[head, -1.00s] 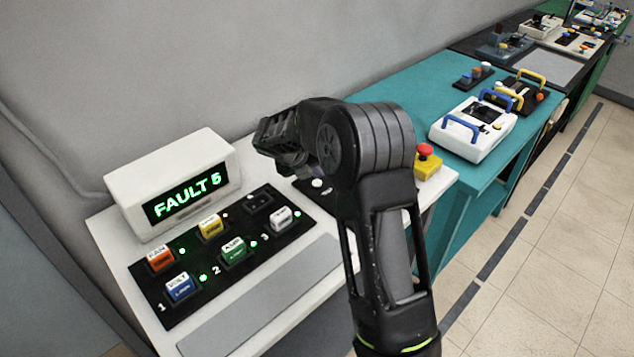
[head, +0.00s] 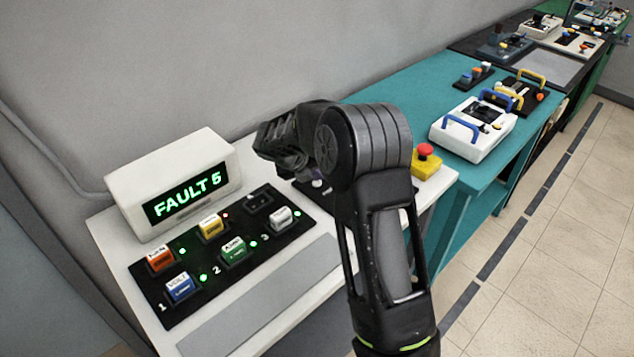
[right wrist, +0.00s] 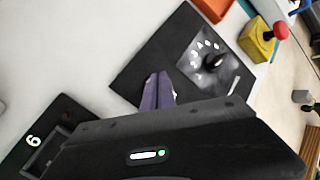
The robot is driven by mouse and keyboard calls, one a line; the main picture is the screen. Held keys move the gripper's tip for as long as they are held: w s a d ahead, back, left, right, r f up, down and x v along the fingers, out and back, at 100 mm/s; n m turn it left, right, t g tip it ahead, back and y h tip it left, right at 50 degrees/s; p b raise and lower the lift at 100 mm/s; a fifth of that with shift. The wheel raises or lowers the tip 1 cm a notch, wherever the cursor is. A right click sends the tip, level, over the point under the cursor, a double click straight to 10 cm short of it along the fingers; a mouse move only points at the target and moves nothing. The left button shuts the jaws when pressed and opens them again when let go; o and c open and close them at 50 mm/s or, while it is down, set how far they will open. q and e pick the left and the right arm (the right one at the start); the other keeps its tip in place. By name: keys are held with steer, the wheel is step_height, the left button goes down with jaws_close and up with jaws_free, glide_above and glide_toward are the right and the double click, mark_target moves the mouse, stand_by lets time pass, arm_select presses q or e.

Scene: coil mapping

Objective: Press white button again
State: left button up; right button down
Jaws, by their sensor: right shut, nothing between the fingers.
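A small white round spot that looks like the white button (head: 317,183) sits on a dark panel at the right part of the white console in the head view. My right gripper (head: 318,175) is over that panel, with its fingertips close above the button; I cannot tell whether they touch it. The button is not clearly visible there. The white display box (head: 170,185) reads FAULT 5 in green. My left gripper is not in view.
A black panel with blue, green, orange, yellow and white blocks (head: 281,217) and lit green lamps lies left of my arm. A dial (right wrist: 212,60) shows in the wrist view. A red-topped yellow emergency button (head: 426,162) stands right. A teal bench (head: 400,90) extends behind.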

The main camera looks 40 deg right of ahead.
mark_target(316, 184)
steer(key=shift+f, duration=0.35)
steer(key=shift+r, duration=0.1)
stand_by(0.4)
steer(key=shift+r+p, duration=0.8)
steer(key=shift+p, duration=0.1)
steer(key=shift+r, duration=0.1)
step_height(316, 184, up, 5)
steer(key=p, duration=0.5)
steer(key=shift+s+f, duration=0.1)
steer(key=shift+f, duration=0.1)
stand_by(0.4)
